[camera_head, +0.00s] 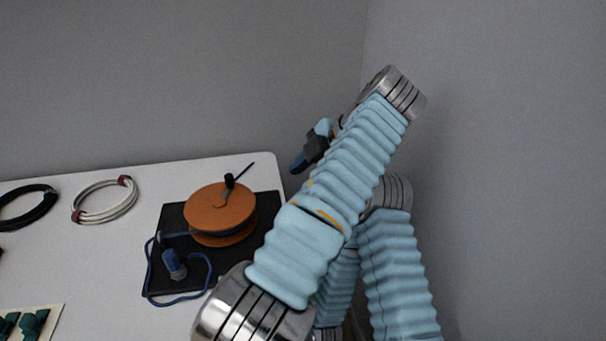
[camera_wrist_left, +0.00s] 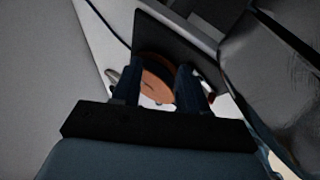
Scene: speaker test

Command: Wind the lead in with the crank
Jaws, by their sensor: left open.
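An orange reel (camera_head: 218,207) stands on a black mat (camera_head: 178,217) near the right end of the white table. A dark crank knob (camera_head: 230,182) stands on top of the reel. The blue lead (camera_head: 149,278) runs from the reel and loops over the mat and table. In the left wrist view the reel (camera_wrist_left: 156,80) shows between the open fingers (camera_wrist_left: 160,88). My right gripper is not in view.
A white cable coil (camera_head: 105,215) and a black cable coil (camera_head: 28,221) lie on the table to the left. Dark green pieces (camera_head: 30,325) sit on a pale board at the lower left. Grey walls stand behind and to the right.

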